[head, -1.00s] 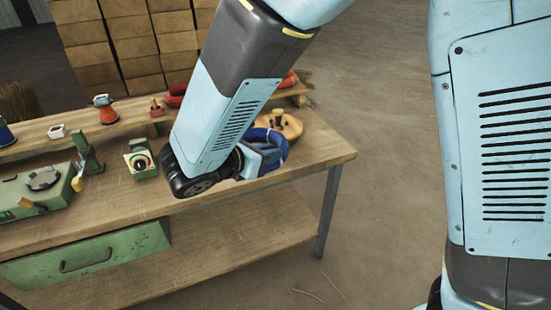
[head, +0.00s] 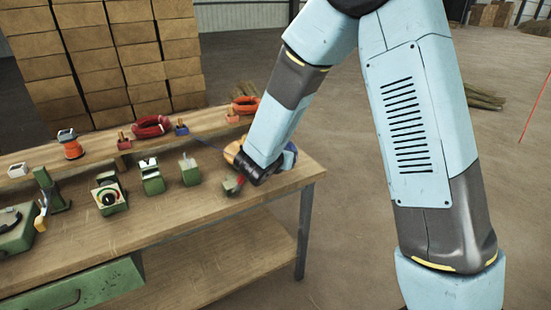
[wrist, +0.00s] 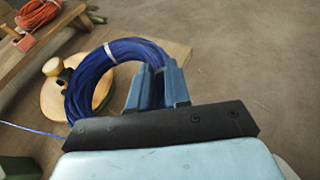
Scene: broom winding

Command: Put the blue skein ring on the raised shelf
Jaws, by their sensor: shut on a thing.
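The blue skein ring (wrist: 82,82) is a thick coil with a white tie, standing out to the left of my gripper (wrist: 158,75) in the wrist view. My gripper is shut on its right side. In the head view my gripper (head: 284,163) is over the bench's right end, and only a bit of blue shows behind my arm. A thin blue strand (wrist: 30,129) runs left from the coil. The raised shelf (head: 207,125) runs along the back of the bench and holds a red ring (head: 151,126) and an orange ring (head: 245,105).
A round wooden piece with a knob (wrist: 51,68) lies on the bench behind the coil. Green devices, one with a dial (head: 109,196), stand on the bench (head: 180,215) to the left. Small blocks and an orange spool (head: 70,146) also occupy the shelf.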

